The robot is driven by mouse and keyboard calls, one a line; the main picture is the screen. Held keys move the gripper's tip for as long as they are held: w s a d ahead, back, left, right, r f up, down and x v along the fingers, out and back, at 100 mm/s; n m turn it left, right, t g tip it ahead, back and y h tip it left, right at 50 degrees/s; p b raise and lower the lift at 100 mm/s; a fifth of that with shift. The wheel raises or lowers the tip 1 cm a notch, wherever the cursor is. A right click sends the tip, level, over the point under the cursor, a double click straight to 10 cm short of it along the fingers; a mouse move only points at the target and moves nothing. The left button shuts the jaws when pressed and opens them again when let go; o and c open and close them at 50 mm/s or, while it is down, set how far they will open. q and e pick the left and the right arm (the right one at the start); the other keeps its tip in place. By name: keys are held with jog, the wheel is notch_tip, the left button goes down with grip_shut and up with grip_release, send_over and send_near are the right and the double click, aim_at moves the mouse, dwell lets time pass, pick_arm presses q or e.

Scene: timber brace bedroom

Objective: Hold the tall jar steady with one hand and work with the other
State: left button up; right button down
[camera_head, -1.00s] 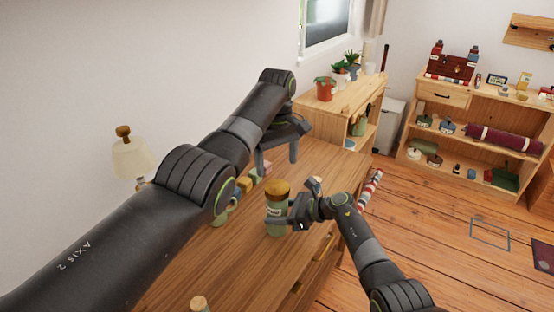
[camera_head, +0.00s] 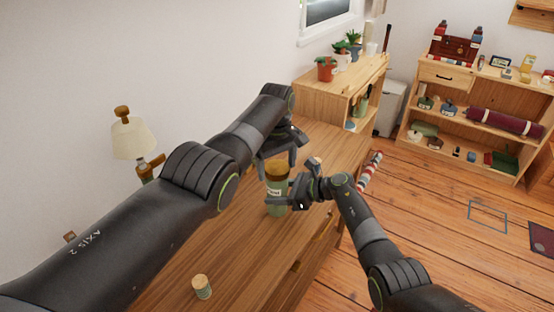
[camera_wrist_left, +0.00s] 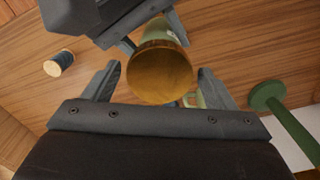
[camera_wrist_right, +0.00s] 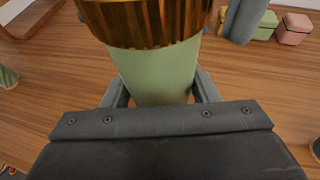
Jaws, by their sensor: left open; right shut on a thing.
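The tall jar (camera_head: 277,200) is green with a pale label and a brown ribbed lid (camera_head: 277,169). It stands upright on the wooden dresser top. My right gripper (camera_head: 290,198) is shut on the jar's green body from the right. In the right wrist view the jar (camera_wrist_right: 155,78) sits between both fingers. My left gripper (camera_head: 278,166) is open, above and at the lid. In the left wrist view the round lid top (camera_wrist_left: 160,70) lies between the spread fingers, with a gap on each side. Whether the fingers touch the lid cannot be told.
A lamp (camera_head: 132,140) stands at the left by the wall. A shelf unit with potted plants (camera_head: 326,70) is behind. Pink and green blocks (camera_wrist_right: 292,28) lie nearby. Bare dresser top (camera_head: 235,250) lies in front.

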pick_arm(q)
jog(key=c, duration=1)
jog(key=m, duration=1.1)
jog(key=o, duration=1.1)
jog(key=shift+r, duration=2.25)
jog(key=shift+c, duration=0.2)
